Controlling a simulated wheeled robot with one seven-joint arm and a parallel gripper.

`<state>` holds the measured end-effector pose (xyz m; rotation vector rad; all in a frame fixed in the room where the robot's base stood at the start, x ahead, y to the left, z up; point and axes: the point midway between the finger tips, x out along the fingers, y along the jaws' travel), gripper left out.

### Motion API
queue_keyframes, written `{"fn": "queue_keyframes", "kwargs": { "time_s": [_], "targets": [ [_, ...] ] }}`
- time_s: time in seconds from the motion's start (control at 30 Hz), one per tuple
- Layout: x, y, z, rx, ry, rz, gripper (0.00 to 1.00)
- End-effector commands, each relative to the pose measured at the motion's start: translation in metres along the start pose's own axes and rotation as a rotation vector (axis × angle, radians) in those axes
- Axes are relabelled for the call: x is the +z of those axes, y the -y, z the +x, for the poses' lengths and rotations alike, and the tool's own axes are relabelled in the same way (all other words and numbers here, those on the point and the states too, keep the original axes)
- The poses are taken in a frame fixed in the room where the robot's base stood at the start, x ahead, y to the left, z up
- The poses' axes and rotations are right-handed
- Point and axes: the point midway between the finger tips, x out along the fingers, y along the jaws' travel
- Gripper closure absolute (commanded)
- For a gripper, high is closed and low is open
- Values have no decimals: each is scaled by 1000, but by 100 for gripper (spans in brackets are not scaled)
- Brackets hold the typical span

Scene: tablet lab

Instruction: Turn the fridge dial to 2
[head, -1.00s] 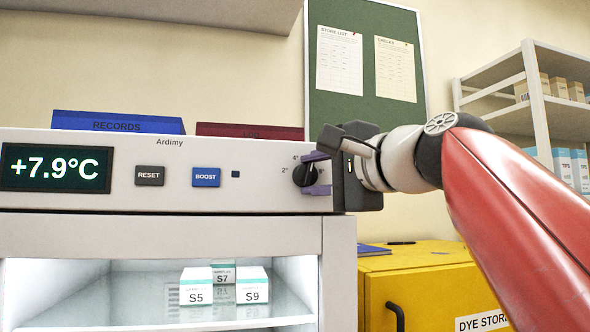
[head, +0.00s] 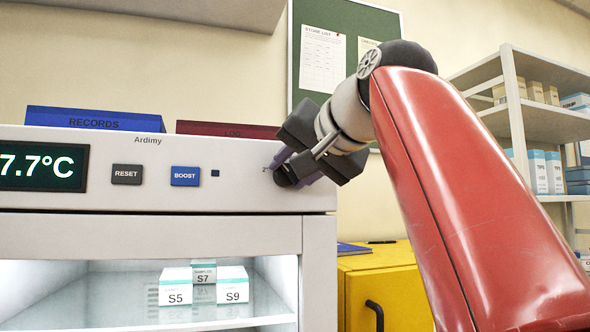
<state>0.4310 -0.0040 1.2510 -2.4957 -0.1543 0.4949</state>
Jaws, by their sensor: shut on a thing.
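The fridge (head: 245,200) has a light front panel with a display (head: 45,166) whose visible part reads 7.7°C. The black dial (head: 283,178) is at the panel's right end, mostly hidden by my gripper. My gripper (head: 291,170) is shut on the dial, with its purple fingers on either side of it. The "2" mark (head: 264,169) shows just left of the dial. The other marks are covered, and I cannot tell exactly where the dial points.
A RESET button (head: 127,174) and a BOOST button (head: 185,176) sit left of the dial. White boxes S5 (head: 175,292), S7 (head: 203,278) and S9 (head: 233,290) stand inside the fridge. A yellow cabinet (head: 385,275) stands to the right.

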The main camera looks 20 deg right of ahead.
Motion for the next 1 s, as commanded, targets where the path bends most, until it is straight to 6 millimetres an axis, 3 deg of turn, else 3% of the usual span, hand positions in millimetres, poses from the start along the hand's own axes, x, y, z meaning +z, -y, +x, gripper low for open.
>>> {"fn": "queue_keyframes", "kwargs": {
  "time_s": [0.5,1.0],
  "targets": [
    [3,4,2,168,8,-407,89],
    [4,4,2,236,8,-567,89]
  ]
}}
